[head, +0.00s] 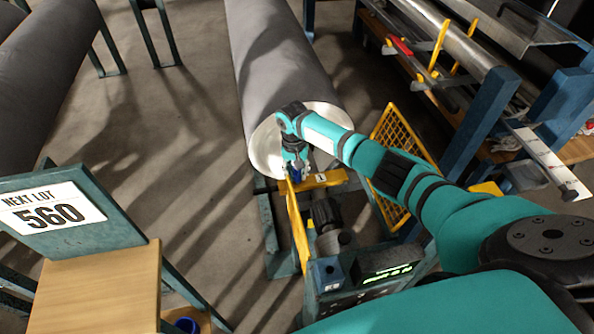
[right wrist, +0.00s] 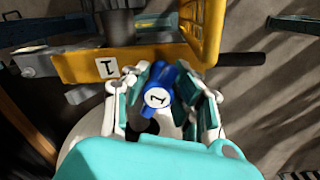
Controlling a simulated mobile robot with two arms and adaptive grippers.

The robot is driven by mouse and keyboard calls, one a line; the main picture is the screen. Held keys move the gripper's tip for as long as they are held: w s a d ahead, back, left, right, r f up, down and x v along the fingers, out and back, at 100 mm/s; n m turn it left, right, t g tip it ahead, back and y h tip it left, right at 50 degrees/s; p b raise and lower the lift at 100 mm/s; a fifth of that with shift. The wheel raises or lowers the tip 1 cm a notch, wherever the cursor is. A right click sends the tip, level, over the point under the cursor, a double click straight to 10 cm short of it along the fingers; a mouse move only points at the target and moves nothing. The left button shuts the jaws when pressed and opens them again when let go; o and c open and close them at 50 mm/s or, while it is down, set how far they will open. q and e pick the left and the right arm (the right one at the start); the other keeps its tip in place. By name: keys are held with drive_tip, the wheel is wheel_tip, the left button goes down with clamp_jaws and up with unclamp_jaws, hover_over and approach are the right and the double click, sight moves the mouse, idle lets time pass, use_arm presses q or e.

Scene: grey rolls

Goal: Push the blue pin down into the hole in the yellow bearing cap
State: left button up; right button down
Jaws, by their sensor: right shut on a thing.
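The blue pin (right wrist: 158,97) has a round end marked "1" and sits between the fingers of my right gripper (right wrist: 168,98) in the right wrist view. In the head view the right gripper (head: 296,173) is at the end of the grey roll, with a bit of blue showing at its tips. The gripper is shut on the pin. The yellow bearing cap (right wrist: 78,68), with a white "1" label, lies right by the pin; it also shows in the head view (head: 327,181). The hole is hidden, and I cannot tell how deep the pin sits. My left gripper is not in view.
A large grey roll (head: 275,60) rests on a teal stand behind the gripper. A yellow mesh guard (head: 405,138) and a machine with a lit display (head: 388,272) stand close by. Open floor (head: 160,140) lies between.

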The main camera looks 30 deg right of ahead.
drive_tip(key=shift+f+b, duration=0.5)
drive_tip(key=shift+f, duration=0.45)
drive_tip(key=c, duration=1)
unclamp_jaws()
drive_tip(key=r, duration=1.2)
drive_tip(key=shift+w+a, duration=0.15)
drive_tip(key=shift+a, duration=0.15)
